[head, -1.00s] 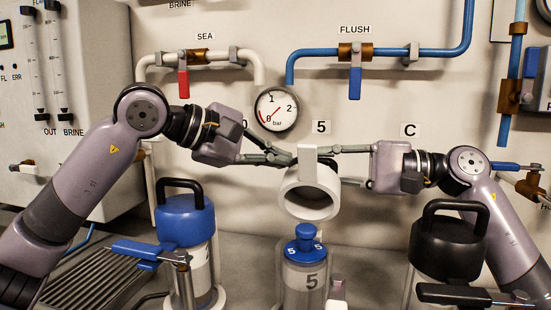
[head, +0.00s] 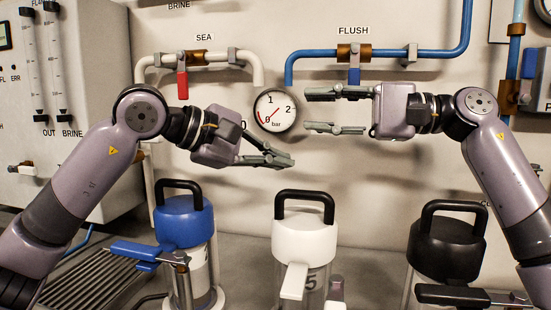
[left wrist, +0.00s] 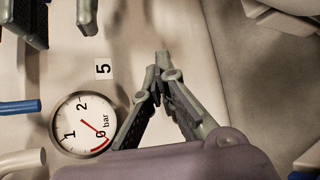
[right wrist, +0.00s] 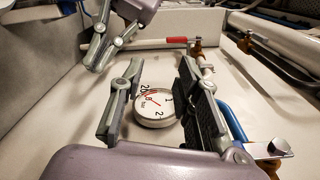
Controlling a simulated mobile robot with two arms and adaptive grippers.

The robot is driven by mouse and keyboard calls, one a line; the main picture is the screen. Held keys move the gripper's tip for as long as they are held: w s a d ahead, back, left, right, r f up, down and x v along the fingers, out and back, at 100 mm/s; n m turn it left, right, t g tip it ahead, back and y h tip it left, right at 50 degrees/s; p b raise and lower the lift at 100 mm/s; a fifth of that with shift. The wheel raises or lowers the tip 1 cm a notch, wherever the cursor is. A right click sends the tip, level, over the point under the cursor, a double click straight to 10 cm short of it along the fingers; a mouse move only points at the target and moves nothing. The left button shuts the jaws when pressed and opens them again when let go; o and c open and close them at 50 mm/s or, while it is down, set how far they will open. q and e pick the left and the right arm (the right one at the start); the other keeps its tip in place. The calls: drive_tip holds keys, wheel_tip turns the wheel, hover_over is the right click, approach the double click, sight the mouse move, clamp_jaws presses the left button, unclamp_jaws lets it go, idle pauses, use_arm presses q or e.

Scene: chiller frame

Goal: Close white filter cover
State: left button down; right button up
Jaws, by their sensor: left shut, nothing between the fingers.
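The white filter cover (head: 303,240), with a black handle on top, sits down over the middle clear housing (head: 316,292). Its white lever (head: 294,281) sticks out at the front. The blue-topped cartridge is hidden under the cover. My left gripper (head: 292,162) is shut and empty, above the cover and apart from it; its closed fingers also show in the left wrist view (left wrist: 162,62). My right gripper (head: 306,111) is open and empty, higher up in front of the wall, with the gauge between its fingers in the right wrist view (right wrist: 155,90).
A blue-capped filter (head: 183,218) stands to the left and a black-capped one (head: 446,245) to the right. The pressure gauge (head: 274,110), red valve handle (head: 183,83) and blue pipes (head: 430,54) are on the wall behind. Space between the grippers and covers is free.

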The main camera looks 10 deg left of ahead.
use_arm(q)
drive_tip(key=v, duration=1.2)
drive_tip(key=shift+s+f, duration=0.1)
